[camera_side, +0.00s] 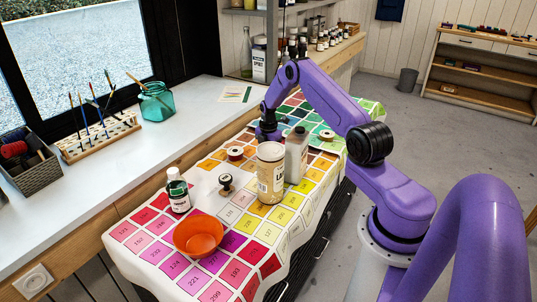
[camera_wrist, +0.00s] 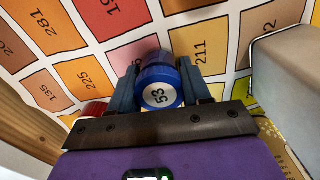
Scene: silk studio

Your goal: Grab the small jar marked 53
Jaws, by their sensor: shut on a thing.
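The small jar marked 53 (camera_wrist: 160,97) has a blue lid with a white round label and stands on the colour-chart cloth (camera_wrist: 118,58) in the wrist view. My gripper (camera_wrist: 161,84) has a dark finger on each side of the jar and is shut on it. In the side view my gripper (camera_side: 266,133) is low over the cloth, behind the tall bottles. I cannot make out the jar there.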

